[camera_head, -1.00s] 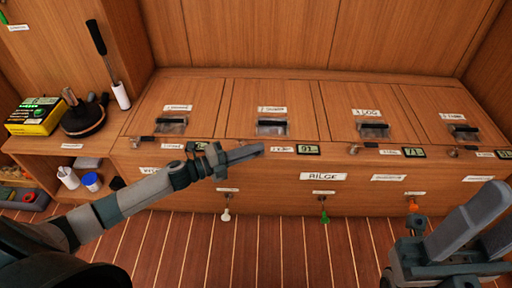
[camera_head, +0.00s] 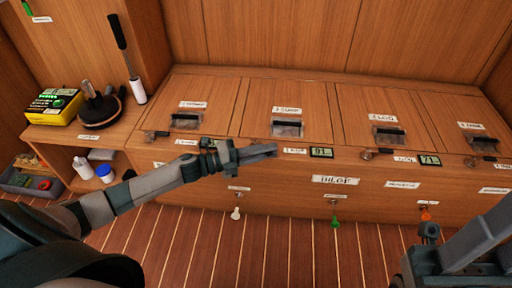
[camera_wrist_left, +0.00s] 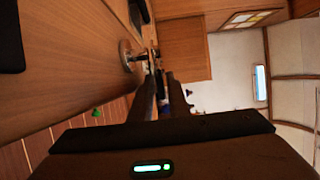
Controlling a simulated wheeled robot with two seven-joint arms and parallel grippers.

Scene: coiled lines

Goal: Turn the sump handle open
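The hatch marked SUMP (camera_head: 286,123) is second from the left in the bench top. In the head view my left gripper (camera_head: 272,151) lies across the bench's front edge just below this hatch and covers where its handle sits. In the left wrist view a round metal handle base (camera_wrist_left: 127,55) with a short stem is just ahead of and left of my left fingertips (camera_wrist_left: 160,85). A narrow gap shows between these fingers; I cannot make out anything gripped. My right gripper (camera_head: 490,240) is at the lower right, apart from the bench, its fingers spread and partly cut off.
Similar handles sit at the left hatch (camera_head: 156,135) and the LOG hatch (camera_head: 378,154). A BILGE label (camera_head: 335,180) and a green hanging pull (camera_head: 335,221) are on the front panel. A side shelf (camera_head: 112,135) at left holds a yellow box (camera_head: 54,106).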

